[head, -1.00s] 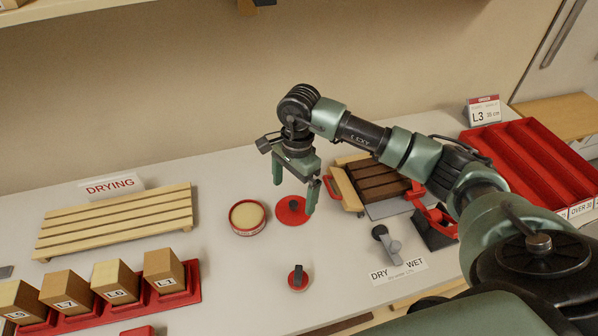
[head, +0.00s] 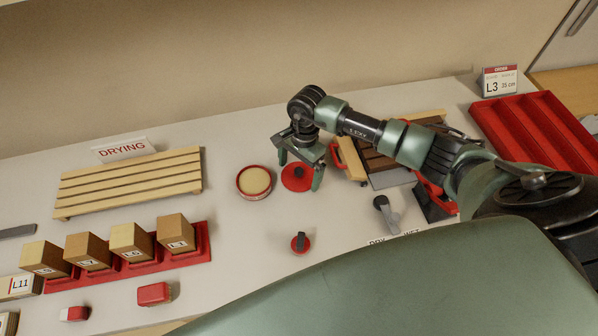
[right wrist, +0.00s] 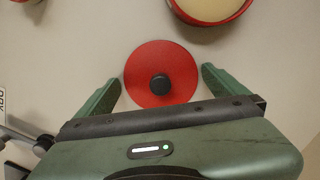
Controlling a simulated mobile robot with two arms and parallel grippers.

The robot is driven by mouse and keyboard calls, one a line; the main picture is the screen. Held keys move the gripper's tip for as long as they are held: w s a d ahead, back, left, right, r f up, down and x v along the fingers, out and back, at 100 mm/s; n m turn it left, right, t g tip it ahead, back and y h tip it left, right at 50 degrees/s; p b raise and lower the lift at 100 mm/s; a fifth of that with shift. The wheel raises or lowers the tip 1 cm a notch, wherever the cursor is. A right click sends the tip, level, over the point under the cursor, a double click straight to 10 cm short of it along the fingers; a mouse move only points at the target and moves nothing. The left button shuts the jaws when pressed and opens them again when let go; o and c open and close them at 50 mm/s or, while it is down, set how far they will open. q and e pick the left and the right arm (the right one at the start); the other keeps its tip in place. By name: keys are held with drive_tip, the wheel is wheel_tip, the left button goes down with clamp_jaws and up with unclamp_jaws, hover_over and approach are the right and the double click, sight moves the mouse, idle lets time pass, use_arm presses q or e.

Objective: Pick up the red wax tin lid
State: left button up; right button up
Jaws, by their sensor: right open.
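The red wax tin lid (head: 297,178) is a flat red disc with a black knob, lying on the bench just right of the open wax tin (head: 254,182). In the right wrist view the lid (right wrist: 161,76) lies between and ahead of my right gripper's fingers, with its knob near the middle. My right gripper (head: 299,172) is open and empty, with one finger on each side of the lid. Its fingers also show in the right wrist view (right wrist: 163,90). I cannot tell its exact height above the lid. My left gripper is not in view.
The wax tin (right wrist: 212,8) stands close by the lid. A small red-based black knob (head: 300,243) is in front. A wooden drying rack (head: 130,183) and a red tray with several blocks (head: 205,240) are left. A red ribbed tray (head: 540,135) is right.

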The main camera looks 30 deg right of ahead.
drive_tip(key=c, duration=1.1)
